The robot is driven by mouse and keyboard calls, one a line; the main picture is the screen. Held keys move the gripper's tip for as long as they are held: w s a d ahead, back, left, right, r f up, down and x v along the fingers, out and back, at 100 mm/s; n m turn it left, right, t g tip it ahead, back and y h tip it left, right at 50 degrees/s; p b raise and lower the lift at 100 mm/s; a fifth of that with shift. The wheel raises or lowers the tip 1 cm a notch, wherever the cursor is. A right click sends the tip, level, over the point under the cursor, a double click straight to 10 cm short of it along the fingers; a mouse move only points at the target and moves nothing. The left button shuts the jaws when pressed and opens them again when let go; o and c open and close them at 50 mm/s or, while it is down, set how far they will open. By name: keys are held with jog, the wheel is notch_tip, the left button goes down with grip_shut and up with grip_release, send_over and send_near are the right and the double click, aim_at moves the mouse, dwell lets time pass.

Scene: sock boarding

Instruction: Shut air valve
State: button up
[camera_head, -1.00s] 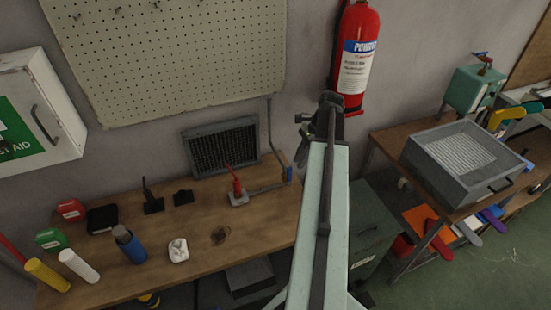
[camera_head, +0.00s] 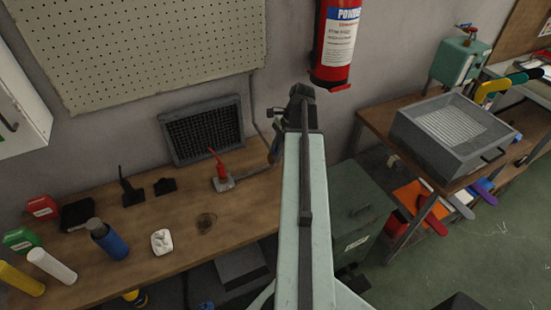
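A red upright lever (camera_head: 217,160) stands on a small grey base (camera_head: 222,184) on the wooden bench, with a thin pipe running right from it. A green box-shaped unit (camera_head: 459,60) with a small red handle (camera_head: 464,27) on top stands at the far right. I cannot tell for sure which of these is the air valve. My gripper (camera_head: 290,108) is at the end of my raised arm, right of the red lever and in front of the wall. It is seen from behind, so its fingertips are hidden. It appears clear of both handles.
A fire extinguisher (camera_head: 338,40) hangs on the wall close to my gripper's upper right. The bench (camera_head: 150,215) holds a blue bottle (camera_head: 109,241), a white item (camera_head: 161,242) and several small tools.

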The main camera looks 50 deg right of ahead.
jog(key=shift+r, duration=0.1)
grip_shut()
jog(key=shift+w, duration=0.1)
dwell(1.1)
